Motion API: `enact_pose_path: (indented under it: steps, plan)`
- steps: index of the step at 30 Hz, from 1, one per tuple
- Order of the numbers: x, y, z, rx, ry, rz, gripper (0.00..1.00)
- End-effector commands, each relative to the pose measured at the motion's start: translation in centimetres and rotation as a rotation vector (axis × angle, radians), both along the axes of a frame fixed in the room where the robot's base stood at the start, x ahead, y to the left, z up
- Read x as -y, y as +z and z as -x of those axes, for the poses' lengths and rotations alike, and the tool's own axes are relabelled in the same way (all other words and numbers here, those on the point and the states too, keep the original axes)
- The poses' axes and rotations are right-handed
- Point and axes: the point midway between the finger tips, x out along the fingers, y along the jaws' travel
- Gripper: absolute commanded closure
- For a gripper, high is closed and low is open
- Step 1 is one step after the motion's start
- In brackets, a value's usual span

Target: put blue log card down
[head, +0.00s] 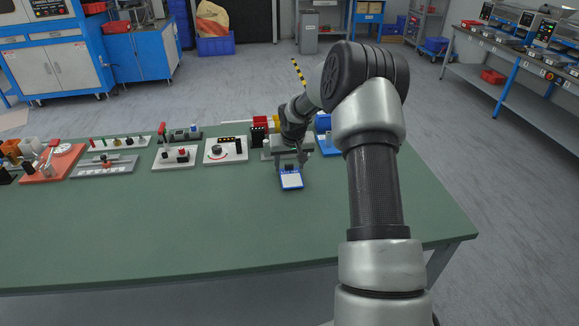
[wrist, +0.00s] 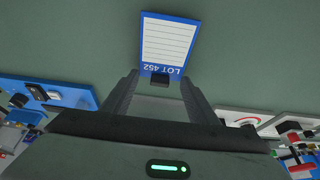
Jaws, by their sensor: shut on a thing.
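The blue log card (head: 291,180) has a white ruled panel and hangs from my gripper (head: 290,164) above the green table. In the wrist view the card (wrist: 168,44) reads "LOT 452", upside down, and its lettered end is between the fingertips of my gripper (wrist: 160,82). A dark tab or clip shows at that end. The gripper is shut on the card. Whether the card's far edge touches the table cannot be told.
The green table (head: 200,225) is bare in front of the card. Along its back edge stand a white dial panel (head: 226,150), a grey button board (head: 178,157) and several other fixtures. A blue tray (head: 323,122) is partly hidden behind my arm.

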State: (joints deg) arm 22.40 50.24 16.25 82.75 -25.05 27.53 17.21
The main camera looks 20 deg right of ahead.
Motion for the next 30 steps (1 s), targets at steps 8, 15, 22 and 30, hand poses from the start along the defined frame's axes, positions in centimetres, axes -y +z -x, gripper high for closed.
enact_pose_path:
  steps: [8, 15, 22, 30]
  plan:
    - [0.0, -0.6, 0.0, 0.002, 0.000, 0.000, 0.67]
    - [0.0, -1.0, 0.0, 0.001, 0.000, 0.000, 0.33]
    - [0.0, -1.0, 0.0, 0.001, 0.000, 0.000, 0.28]
    - [-0.1, 0.8, 0.4, 0.003, 0.000, 0.001, 0.28]
